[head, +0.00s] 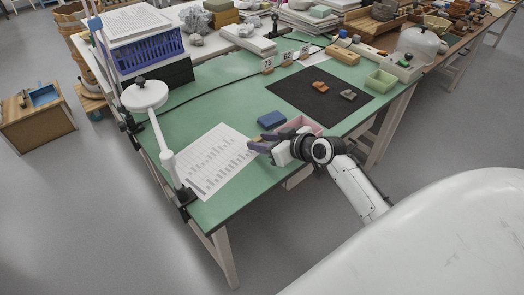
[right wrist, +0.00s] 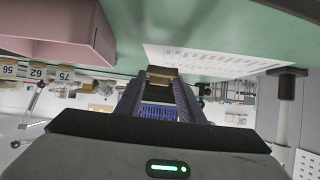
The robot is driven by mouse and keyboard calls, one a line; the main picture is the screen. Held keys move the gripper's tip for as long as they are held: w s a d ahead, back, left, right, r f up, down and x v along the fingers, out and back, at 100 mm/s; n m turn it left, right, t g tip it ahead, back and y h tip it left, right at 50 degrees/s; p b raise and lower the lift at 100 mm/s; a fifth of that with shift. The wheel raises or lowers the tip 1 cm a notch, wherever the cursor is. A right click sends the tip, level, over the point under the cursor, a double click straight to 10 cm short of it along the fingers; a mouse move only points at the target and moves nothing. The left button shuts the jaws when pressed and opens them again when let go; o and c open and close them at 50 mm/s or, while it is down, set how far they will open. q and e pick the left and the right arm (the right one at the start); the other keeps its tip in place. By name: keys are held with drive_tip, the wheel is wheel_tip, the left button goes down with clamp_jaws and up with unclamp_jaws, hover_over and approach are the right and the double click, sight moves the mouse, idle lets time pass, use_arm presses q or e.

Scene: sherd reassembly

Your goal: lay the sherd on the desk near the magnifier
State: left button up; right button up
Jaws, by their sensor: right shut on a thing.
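My right gripper (head: 256,146) is above the front part of the green desk (head: 232,200), at the right edge of the printed sheet. It is shut on a small tan-brown sherd (right wrist: 162,72), seen between the fingertips in the right wrist view; the fingers mostly hide it in the head view. The magnifier (head: 145,95) is a white round-headed lamp on a jointed arm, clamped at the desk's left edge. Its head is to the left of and beyond my gripper. My left gripper is not in view.
The printed sheet (head: 212,165) lies between the magnifier arm and my gripper. A pink tray (head: 303,123) and a blue block (head: 271,119) are close beside my gripper. A black mat (head: 300,96) holds an orange sherd (head: 320,86) and a brownish one (head: 347,95). Green desk is bare beyond the sheet.

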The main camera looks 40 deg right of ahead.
sight(262, 157)
drive_tip(key=shift+f, duration=1.7)
drive_tip(key=shift+f+b, duration=0.15)
drive_tip(key=shift+b, duration=0.15)
drive_tip(key=o, duration=1)
drive_tip(key=shift+s+r, duration=0.15)
drive_tip(key=shift+r, duration=0.1)
drive_tip(key=p+v, duration=0.1)
drive_tip(key=v, duration=1)
drive_tip(key=shift+s+r, duration=0.15)
drive_tip(key=shift+s, duration=0.15)
